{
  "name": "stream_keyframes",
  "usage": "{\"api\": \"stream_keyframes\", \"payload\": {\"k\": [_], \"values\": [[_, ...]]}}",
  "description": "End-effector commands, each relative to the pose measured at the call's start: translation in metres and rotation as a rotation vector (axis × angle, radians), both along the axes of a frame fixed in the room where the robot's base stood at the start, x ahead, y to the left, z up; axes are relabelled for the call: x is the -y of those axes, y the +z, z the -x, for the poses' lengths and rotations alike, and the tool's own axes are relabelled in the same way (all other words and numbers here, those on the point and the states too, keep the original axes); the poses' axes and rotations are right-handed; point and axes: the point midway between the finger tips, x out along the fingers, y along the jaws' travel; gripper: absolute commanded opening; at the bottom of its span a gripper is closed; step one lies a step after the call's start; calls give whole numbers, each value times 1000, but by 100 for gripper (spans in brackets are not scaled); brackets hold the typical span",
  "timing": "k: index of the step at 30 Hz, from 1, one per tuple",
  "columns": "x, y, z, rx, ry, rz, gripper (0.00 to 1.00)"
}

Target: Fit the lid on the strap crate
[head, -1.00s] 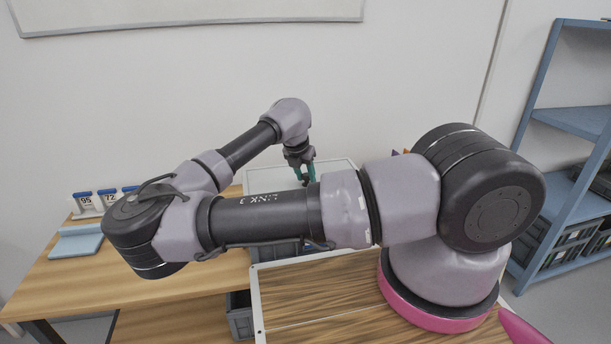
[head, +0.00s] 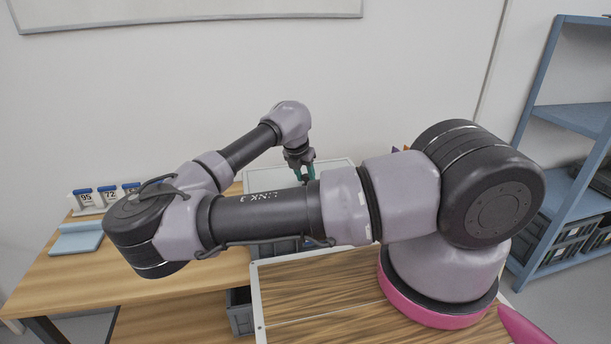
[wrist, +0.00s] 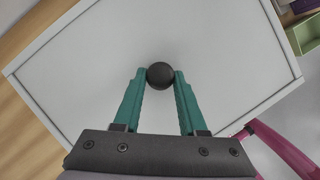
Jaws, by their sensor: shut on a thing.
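The lid (wrist: 215,60) is a pale flat panel with a round black knob (wrist: 160,75) and fills most of the wrist view. My gripper (wrist: 160,77) has teal fingers closed on the knob from both sides. In the head view my gripper (head: 305,174) is behind my forearm, above the pale lid (head: 338,167). Below it a grey-blue crate (head: 275,249) shows partly under my arm. My arm hides most of the crate, so I cannot tell whether the lid rests on its rim or is held above it.
A wooden table (head: 190,262) runs to the left, with number cards (head: 108,197) and a light-blue item (head: 76,240) on it. Another grey bin (head: 240,313) sits lower down. A blue shelf (head: 560,130) stands right. A green container (wrist: 304,32) shows beyond the lid.

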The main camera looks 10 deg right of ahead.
Motion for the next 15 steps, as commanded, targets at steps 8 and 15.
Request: {"api": "stream_keyframes", "payload": {"k": [8, 15], "values": [[0, 0, 0, 0, 0, 0, 76], [0, 0, 0, -1, 0, -1, 76]]}}
